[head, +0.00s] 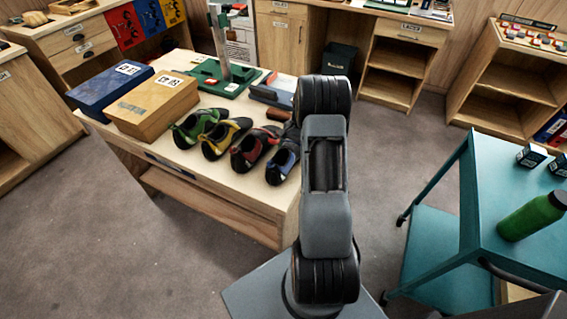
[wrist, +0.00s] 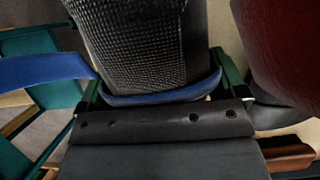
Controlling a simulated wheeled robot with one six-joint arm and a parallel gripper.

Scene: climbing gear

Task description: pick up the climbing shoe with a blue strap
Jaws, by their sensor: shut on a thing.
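The blue-strapped climbing shoe (head: 282,165) is at the right end of a row of shoes on the wooden table, partly hidden behind my arm. In the wrist view the shoe (wrist: 150,40) shows close up, with black mesh, blue trim and a blue strap sticking out to the left. My gripper (wrist: 160,78) has a finger at each side of the shoe and is shut on it. In the head view my gripper is hidden behind my arm. I cannot tell whether the shoe still touches the table.
A red shoe (head: 254,147) stands close to its left, with yellow (head: 226,137) and green (head: 199,127) shoes beyond. Two boxes (head: 110,87) (head: 152,101) sit on the table's left. A teal cart (head: 490,205) with a green bottle (head: 532,215) stands at right.

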